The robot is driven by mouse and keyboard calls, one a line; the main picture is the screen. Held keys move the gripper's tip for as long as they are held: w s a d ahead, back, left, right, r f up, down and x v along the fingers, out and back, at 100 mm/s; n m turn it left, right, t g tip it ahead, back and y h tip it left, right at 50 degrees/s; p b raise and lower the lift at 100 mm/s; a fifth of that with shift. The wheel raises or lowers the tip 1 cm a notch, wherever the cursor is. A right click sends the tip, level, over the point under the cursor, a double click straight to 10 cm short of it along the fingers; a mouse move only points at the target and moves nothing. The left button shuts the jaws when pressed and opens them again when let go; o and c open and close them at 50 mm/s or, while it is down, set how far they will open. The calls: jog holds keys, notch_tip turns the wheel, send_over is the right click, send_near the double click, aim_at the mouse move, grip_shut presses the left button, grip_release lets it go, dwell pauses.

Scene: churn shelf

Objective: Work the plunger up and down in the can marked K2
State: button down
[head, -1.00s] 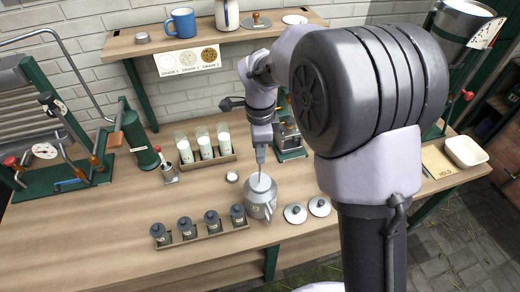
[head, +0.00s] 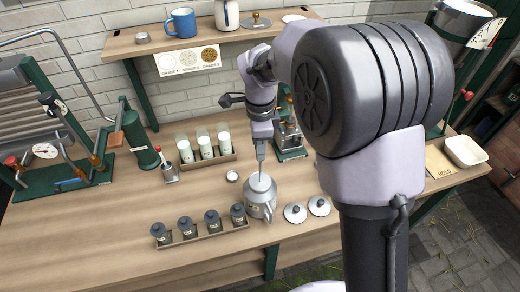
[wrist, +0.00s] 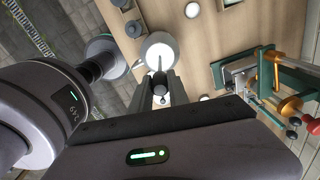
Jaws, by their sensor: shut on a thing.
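A grey metal can (head: 260,205) stands upright near the middle of the bench, its marking too small to read surely. A thin plunger rod (head: 260,166) rises from the middle of its pale top. My gripper (head: 261,146) is directly above the can, pointing down and shut on the rod. In the wrist view the can's round pale top (wrist: 160,44) lies just beyond my gripper (wrist: 159,77), with the rod running between the fingers. The plunger's lower end is hidden inside the can.
Two round lids (head: 295,213) lie right of the can. A rack of dark bottles (head: 212,220) is at front left, and a rack of milk glasses (head: 206,147) behind left. A green-based device (head: 290,142) stands close behind my gripper.

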notch_tip(320, 180, up, 12)
jog(key=p, duration=0.8)
jog(key=shift+f, duration=0.1)
dwell(1.2)
